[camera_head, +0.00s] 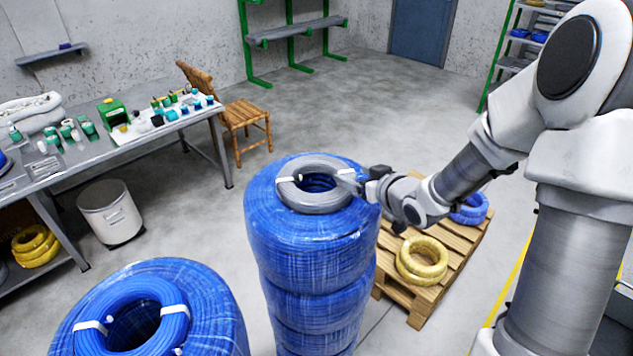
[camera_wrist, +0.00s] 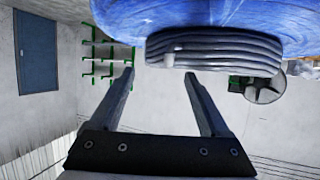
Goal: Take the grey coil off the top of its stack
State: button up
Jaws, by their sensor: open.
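The grey coil (camera_head: 316,197), bound with white ties, lies on top of a tall stack of blue wrapped coils (camera_head: 310,250) in the head view. In the wrist view the grey coil (camera_wrist: 215,52) shows edge-on at the top, against the blue stack (camera_wrist: 270,30). My gripper (camera_head: 352,181) is at the right side of the grey coil, reaching in from the right. In the wrist view its two fingers (camera_wrist: 158,75) are apart, with nothing between them. The coil is beyond the fingertips there. In the head view the fingertips overlap the coil's right rim, and I cannot tell whether they touch.
A second blue stack (camera_head: 205,300) with a small blue coil (camera_head: 130,290) stands front left. A pallet (camera_head: 455,235) with a yellow coil (camera_head: 421,262) and a blue coil (camera_head: 470,208) is at right. A workbench (camera_head: 130,145), bin (camera_head: 110,212) and chair (camera_head: 240,115) stand left.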

aim_at(346, 171)
jog(key=x, duration=0.4)
jog(key=shift+w+a+p, duration=0.1)
jog(key=shift+w+p, duration=0.3)
jog(key=shift+f, duration=0.1)
grip_shut()
jog(key=shift+s+f, duration=0.1)
dwell(0.9)
